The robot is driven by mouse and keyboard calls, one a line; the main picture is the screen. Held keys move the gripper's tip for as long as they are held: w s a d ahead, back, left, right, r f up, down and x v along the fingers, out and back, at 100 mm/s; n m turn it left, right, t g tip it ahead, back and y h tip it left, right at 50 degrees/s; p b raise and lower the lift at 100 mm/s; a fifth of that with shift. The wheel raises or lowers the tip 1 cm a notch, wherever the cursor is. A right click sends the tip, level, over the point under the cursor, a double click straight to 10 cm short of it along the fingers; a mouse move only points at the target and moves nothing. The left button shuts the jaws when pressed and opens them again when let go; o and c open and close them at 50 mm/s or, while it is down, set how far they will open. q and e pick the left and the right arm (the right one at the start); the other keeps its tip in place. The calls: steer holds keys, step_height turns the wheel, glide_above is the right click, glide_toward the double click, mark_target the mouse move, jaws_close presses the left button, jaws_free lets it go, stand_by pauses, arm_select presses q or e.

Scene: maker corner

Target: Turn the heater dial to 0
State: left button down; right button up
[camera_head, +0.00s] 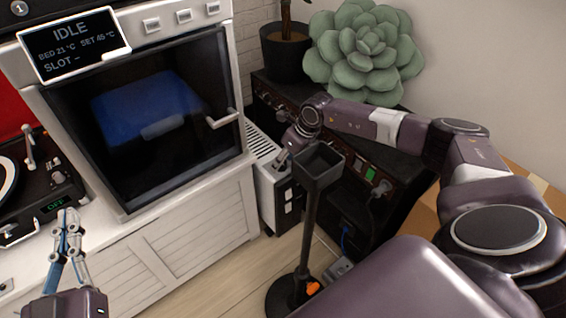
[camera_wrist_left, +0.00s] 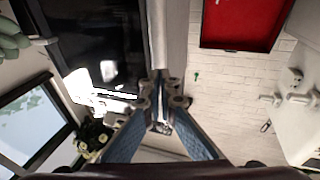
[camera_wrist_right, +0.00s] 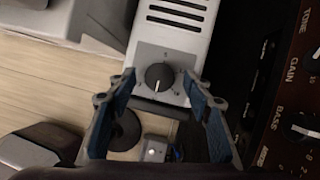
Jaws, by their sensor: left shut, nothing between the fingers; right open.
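The white heater (camera_head: 268,178) stands on the floor beside the white cabinet, with a slotted top. Its round black dial (camera_wrist_right: 159,77) shows in the right wrist view on a grey panel below the slots. A white line on the dial points downward; the small markings around it are too small to read surely. My right gripper (camera_wrist_right: 160,88) is open, its blue-padded fingers on either side of the dial in that view, with no contact visible. In the head view my right gripper (camera_head: 289,150) is over the heater, partly hidden. My left gripper (camera_head: 68,218) is shut and empty, near the turntable.
A dark stand (camera_head: 312,215) with a square top rises close to my right gripper. A black amplifier (camera_head: 370,165) with knobs is right of the heater; its knobs also show in the right wrist view (camera_wrist_right: 303,128). An oven-like machine (camera_head: 150,110) with an IDLE display is left.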

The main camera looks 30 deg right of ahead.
arm_select(q)
steer(key=shift+s+r, duration=0.1)
steer(key=shift+r, duration=0.45)
arm_select(e)
steer(key=shift+w+f, duration=0.1)
steer(key=shift+f, duration=0.15)
